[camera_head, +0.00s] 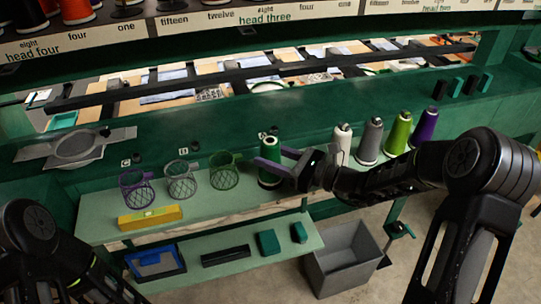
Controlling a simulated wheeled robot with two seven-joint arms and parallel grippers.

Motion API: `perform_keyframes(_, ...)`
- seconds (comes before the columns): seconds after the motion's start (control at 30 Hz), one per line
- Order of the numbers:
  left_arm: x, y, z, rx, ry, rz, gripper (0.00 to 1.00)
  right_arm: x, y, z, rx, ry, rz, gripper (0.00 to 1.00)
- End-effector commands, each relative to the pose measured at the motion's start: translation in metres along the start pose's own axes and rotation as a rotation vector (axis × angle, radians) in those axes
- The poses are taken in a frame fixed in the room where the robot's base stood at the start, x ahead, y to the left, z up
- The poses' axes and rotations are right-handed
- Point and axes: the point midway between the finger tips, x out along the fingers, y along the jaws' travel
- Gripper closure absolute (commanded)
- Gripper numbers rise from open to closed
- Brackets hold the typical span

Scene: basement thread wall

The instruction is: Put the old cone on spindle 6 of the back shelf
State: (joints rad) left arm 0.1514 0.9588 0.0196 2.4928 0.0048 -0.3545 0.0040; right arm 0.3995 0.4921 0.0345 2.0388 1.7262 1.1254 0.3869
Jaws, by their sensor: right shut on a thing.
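Whether the cone's base touches the shelf is hard to tell. No label reading 6 is legible, so I cannot pick out spindle 6. My left arm shows at the lower left, but its gripper is out of view.
White (341,147), grey (370,143), lime (398,135) and purple (424,129) cones stand in a row to the right. Wire baskets (181,181) and a yellow box (150,218) sit to the left. A grey bin (345,262) stands on the floor below.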

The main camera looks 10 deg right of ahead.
Motion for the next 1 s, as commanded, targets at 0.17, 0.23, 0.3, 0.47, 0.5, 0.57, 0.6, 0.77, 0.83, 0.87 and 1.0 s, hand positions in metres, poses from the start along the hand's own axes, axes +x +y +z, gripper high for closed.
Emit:
perform_keyframes(0.17, 0.0002, -0.0001, 0.0, 0.0, 0.0, 0.0, 0.64, 0.0, 0.0, 0.0005, 0.0, -0.001, 0.0, 1.0)
perform_keyframes(0.23, 0.0013, -0.0006, 0.0, 0.0, 0.0, 0.0, 0.64, -0.0004, -0.0001, 0.0001, -0.001, -0.001, 0.0, 1.0)
perform_keyframes(0.3, 0.0019, -0.0008, 0.0, 0.0, 0.0, 0.0, 0.64, -0.0006, 0.0, 0.0003, -0.001, -0.001, 0.0, 1.0)
perform_keyframes(0.47, 0.0015, -0.0007, 0.0, 0.0, 0.0, 0.0, 0.64, -0.0006, 0.0001, 0.0007, -0.001, -0.001, 0.0, 1.0)
perform_keyframes(0.5, 0.0015, -0.0007, 0.0, 0.0, 0.0, 0.0, 0.64, -0.0006, 0.0001, 0.0007, 0.0, -0.001, 0.0, 1.0)
perform_keyframes(0.57, 0.0017, -0.0008, 0.0, 0.0, 0.0, 0.0, 0.64, -0.0005, 0.0002, 0.0006, 0.0, -0.001, 0.0, 1.0)
perform_keyframes(0.6, 0.0019, -0.0009, 0.0, 0.0, 0.0, 0.0, 0.64, -0.0005, 0.0002, 0.0002, 0.0, -0.001, 0.0, 1.0)
perform_keyframes(0.77, 0.0049, -0.002, 0.0, 0.0, 0.0, 0.0, 0.64, -0.0005, 0.0002, -0.0034, 0.0, -0.001, 0.0, 1.0)
perform_keyframes(0.83, 0.0068, -0.0027, -0.0001, 0.0, 0.0, 0.0, 0.64, -0.0005, 0.0002, -0.0056, 0.0, -0.001, 0.0, 1.0)
perform_keyframes(0.87, 0.0076, -0.003, -0.0001, 0.0, 0.0, 0.0, 0.64, -0.0005, 0.0002, -0.0066, 0.0, -0.001, 0.0, 1.0)
perform_keyframes(1.0, 0.0062, -0.0025, 0.0, -0.001, 0.0, 0.0, 0.64, -0.0005, 0.0002, -0.0051, 0.0, -0.001, 0.0, 1.0)
